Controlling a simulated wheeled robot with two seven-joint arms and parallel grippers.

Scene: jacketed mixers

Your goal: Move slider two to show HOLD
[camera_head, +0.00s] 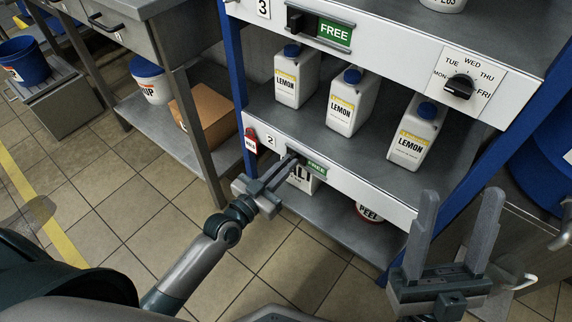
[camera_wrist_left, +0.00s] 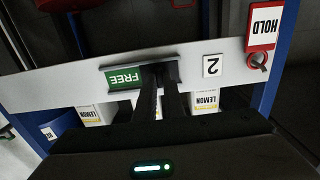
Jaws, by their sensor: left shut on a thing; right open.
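Slider two sits on the white front rail of the middle shelf, beside the number 2 plate (camera_head: 270,140). Its window shows a green FREE sign (camera_head: 317,168), also seen in the left wrist view (camera_wrist_left: 124,77). My left gripper (camera_head: 291,160) is shut on the dark slider knob (camera_wrist_left: 157,71), which stands at the end of the slot near the number 2 plate (camera_wrist_left: 212,65). The fingers hide most of the knob. My right gripper (camera_head: 460,194) is open and empty in front of the shelf's right end.
A red HOLD tag (camera_wrist_left: 264,26) hangs by the rack's post. Above, slider three shows FREE (camera_head: 334,33), and a day dial (camera_head: 459,87) is at right. Several LEMON bottles (camera_head: 347,101) stand on the middle shelf. A PEEL tub (camera_head: 369,211) is below.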

